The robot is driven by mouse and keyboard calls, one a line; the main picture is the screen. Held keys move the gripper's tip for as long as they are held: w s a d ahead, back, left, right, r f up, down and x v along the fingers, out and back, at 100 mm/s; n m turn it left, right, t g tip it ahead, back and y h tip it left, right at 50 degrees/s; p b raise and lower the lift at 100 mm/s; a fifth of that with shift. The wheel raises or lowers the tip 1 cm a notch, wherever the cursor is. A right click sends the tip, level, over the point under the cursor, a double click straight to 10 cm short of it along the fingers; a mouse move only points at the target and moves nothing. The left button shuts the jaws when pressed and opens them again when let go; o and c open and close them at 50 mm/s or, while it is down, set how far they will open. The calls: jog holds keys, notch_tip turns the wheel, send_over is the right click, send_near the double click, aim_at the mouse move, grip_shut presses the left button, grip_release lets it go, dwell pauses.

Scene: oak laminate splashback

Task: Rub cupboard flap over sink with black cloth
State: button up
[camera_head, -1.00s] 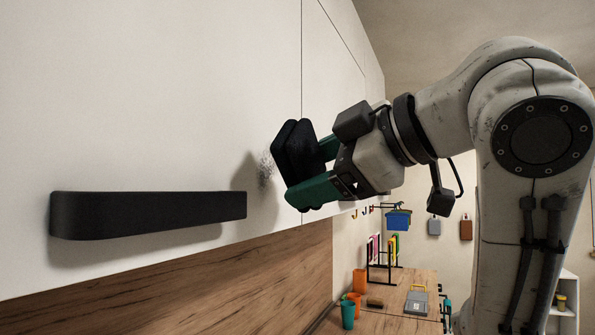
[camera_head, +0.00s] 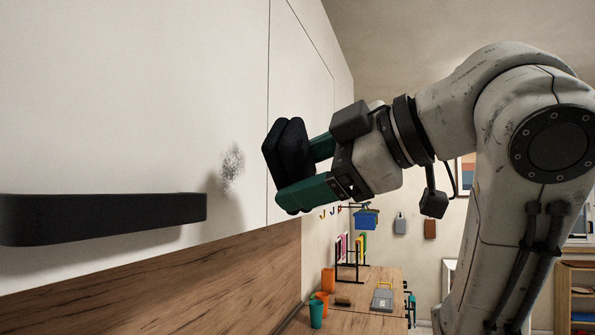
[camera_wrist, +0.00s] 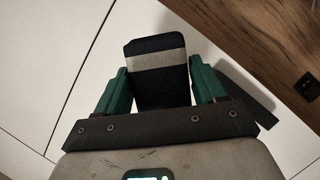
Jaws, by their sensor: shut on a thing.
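The white cupboard flap (camera_head: 110,90) fills the left of the head view, with a black bar handle (camera_head: 100,217) low on it. A grey speckled smudge (camera_head: 232,168) marks the flap to the right of the handle. My gripper (camera_head: 300,168), with green fingers, is shut on the black cloth (camera_head: 285,147), a folded dark pad. The cloth is right of the smudge, near the vertical seam at the flap's right edge. I cannot tell whether it touches the surface. In the wrist view the cloth (camera_wrist: 160,88) shows a grey stripe between the fingers.
The wood splashback (camera_head: 200,290) runs below the flap. Further back a worktop (camera_head: 375,276) holds orange and teal cups, a rack and a grey item. A blue bin (camera_head: 366,219) hangs on the far wall. The space in front of the smudge is clear.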

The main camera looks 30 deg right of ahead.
aim_at(251, 185)
dwell(0.4)
jog(key=shift+w+a+f, duration=0.1)
jog(key=shift+w+a, duration=0.55)
jog(key=shift+w, duration=0.3)
jog(key=shift+w+a+f, duration=0.1)
jog(key=shift+w+a, duration=0.55)
jog(key=shift+w, duration=0.25)
jog(key=shift+w+a, duration=0.65)
jog(key=shift+w, duration=0.3)
jog(key=shift+w+a, duration=0.55)
jog(key=shift+w, duration=0.25)
jog(key=shift+w+d+p, duration=0.2)
jog(key=shift+w+d, duration=0.3)
jog(key=shift+d, duration=0.25)
jog(key=shift+w+d+p, duration=0.2)
jog(key=shift+w+d, duration=0.25)
jog(key=shift+d, duration=0.3)
jog(key=shift+w+d, duration=1.3)
jog(key=shift+d, duration=0.1)
jog(key=shift+s+a, duration=0.1)
